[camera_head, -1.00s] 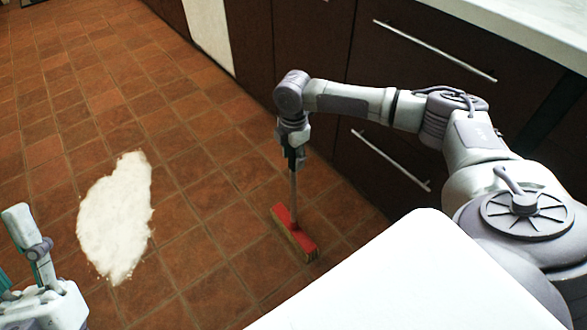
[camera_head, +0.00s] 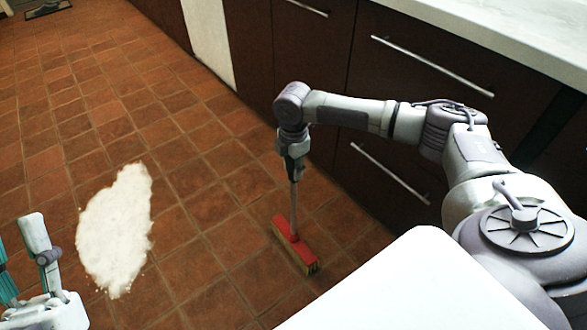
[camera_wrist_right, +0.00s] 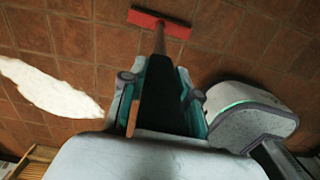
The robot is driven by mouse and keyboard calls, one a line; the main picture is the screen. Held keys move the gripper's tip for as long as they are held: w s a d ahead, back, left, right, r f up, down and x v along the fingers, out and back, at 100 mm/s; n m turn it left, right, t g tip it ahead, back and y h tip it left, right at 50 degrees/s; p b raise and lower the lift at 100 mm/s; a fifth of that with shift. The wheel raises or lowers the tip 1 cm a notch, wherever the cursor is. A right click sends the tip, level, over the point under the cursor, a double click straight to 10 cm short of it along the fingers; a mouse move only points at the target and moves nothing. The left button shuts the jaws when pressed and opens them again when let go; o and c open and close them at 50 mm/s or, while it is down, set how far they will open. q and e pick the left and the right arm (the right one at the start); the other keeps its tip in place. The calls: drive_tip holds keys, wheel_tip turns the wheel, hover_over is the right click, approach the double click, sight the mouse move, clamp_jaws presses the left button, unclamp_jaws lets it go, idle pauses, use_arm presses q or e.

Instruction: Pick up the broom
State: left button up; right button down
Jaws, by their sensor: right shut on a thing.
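The broom has a red head (camera_head: 297,246) with pale bristles and a grey handle (camera_head: 293,195). It stands upright on the tiled floor below my right arm. My right gripper (camera_head: 293,168) is shut on the upper handle and points down. In the right wrist view the red broom head (camera_wrist_right: 160,24) is at the top, and the handle runs back between the fingers of my right gripper (camera_wrist_right: 160,75).
A white spill (camera_head: 115,230) lies on the brown tiled floor left of the broom. Dark cabinets (camera_head: 290,60) with metal handles and a light countertop (camera_head: 500,45) run along the right. The floor at the upper left is mostly clear.

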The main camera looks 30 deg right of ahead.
wheel_tip(320, 180, up, 3)
drive_tip(key=shift+r+p, duration=0.2)
drive_tip(key=shift+p, duration=0.55)
use_arm(q)
drive_tip(key=w+f+g+y+p, duration=0.25)
drive_tip(key=w+f+g, duration=0.25)
drive_tip(key=f+g, duration=0.4)
drive_tip(key=s+a+f+g+y+p, duration=0.1)
drive_tip(key=s+f+g, duration=0.1)
drive_tip(key=f, duration=0.4)
drive_tip(key=s+a+f+g+y+p, duration=0.1)
drive_tip(key=s+a+f+g+y, duration=0.1)
drive_tip(key=f+g, duration=0.3)
wheel_tip(320, 180, down, 2)
drive_tip(key=shift+s+a+f+n, duration=0.25)
drive_tip(key=shift+s+a+n, duration=0.05)
drive_tip(key=shift+s, duration=0.5)
use_arm(e)
drive_tip(key=s+d+r, duration=0.6)
drive_tip(key=s, duration=0.3)
drive_tip(key=shift+s+d+r, duration=0.2)
drive_tip(key=shift+s+r, duration=0.15)
drive_tip(key=shift+r, duration=0.05)
